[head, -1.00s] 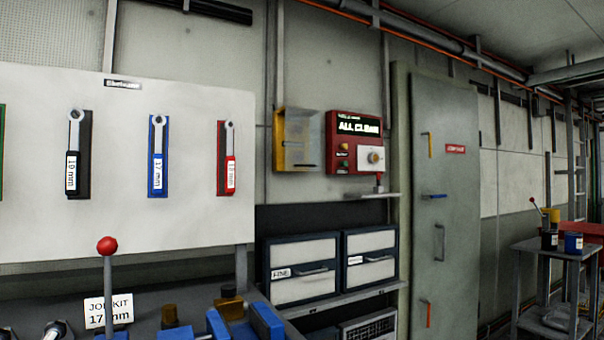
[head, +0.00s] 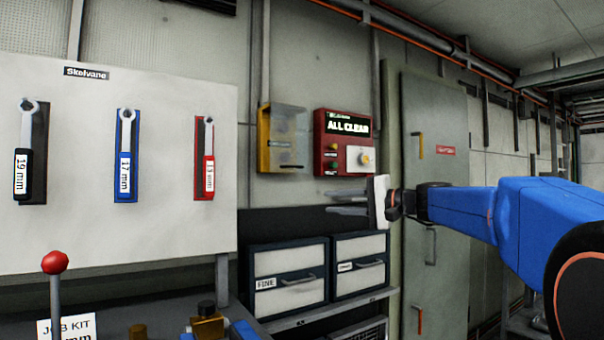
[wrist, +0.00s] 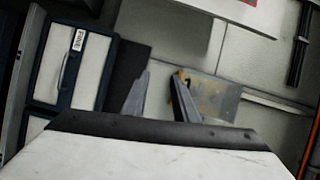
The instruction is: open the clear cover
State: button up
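The clear cover (head: 288,138) is a see-through panel on the front of a small yellow box (head: 264,140) on the wall, left of the red ALL CLEAR panel. It looks closed over the box, though the exact fit is hard to tell. In the wrist view the yellow box (wrist: 207,97) shows behind and right of my right-hand finger, which hides part of it. My gripper (head: 335,202) points left, below the red panel and lower right of the box. Its two fingers are apart with nothing between them. It touches neither box nor cover.
The red panel (head: 333,148) has buttons and a white plate with a knob. Drawers (head: 288,278) sit below the box. Wrenches hang on a white board (head: 70,220) at left. A grey door (head: 437,190) stands behind my arm.

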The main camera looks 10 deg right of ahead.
jog(key=m+t+y, duration=0.1)
jog(key=t, duration=0.1)
send_near(297, 167)
jog(key=x, duration=0.7)
jog(key=shift+w+a, duration=0.2)
jog(key=shift+a, duration=0.15)
grip_shut()
dwell(1.2)
